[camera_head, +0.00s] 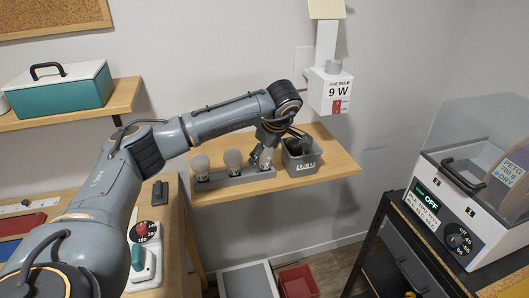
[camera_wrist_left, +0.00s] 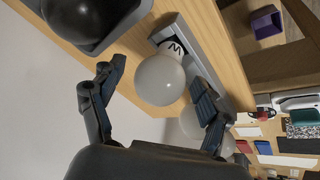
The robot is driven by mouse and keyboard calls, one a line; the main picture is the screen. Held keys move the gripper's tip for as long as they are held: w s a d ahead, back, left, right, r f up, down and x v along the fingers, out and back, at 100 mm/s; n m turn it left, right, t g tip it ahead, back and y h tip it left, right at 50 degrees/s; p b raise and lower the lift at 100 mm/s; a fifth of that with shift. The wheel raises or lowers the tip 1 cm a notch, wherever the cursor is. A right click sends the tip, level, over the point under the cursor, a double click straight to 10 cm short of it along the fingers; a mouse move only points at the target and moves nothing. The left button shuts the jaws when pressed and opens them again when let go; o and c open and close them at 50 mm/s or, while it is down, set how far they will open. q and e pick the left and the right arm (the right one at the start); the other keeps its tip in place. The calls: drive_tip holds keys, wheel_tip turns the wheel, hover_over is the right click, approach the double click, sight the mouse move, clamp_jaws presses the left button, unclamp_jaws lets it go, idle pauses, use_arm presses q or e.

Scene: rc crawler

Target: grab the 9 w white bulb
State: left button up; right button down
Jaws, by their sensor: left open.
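Three white bulbs stand in a row in a grey holder (camera_head: 235,178) on a wooden wall shelf: a left bulb (camera_head: 200,163), a middle bulb (camera_head: 233,160) and a right bulb (camera_head: 266,157). My left gripper (camera_head: 263,150) is at the right bulb and partly covers it. In the left wrist view, this bulb (camera_wrist_left: 160,80) sits between the open fingers of my left gripper (camera_wrist_left: 162,86), with visible space on both sides. A "W" shows on its base; the wattage cannot be read. Another bulb (camera_wrist_left: 190,124) is partly hidden behind a finger. My right gripper is not in view.
A grey bin (camera_head: 302,160) with dark contents stands close right of the holder. A wall fixture (camera_head: 330,92) labelled "LED BULB 9 W" with a red switch hangs above. A filament dryer (camera_head: 470,200) stands at right. The shelf's right end (camera_head: 335,166) is clear.

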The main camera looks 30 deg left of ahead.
use_arm(q)
drive_tip(key=shift+w+a+f, duration=0.1)
drive_tip(key=shift+a+f, duration=0.05)
drive_tip(key=shift+f, duration=0.25)
drive_tip(key=shift+c, duration=0.5)
drive_tip(key=c, duration=1)
drive_tip(key=shift+r, duration=0.15)
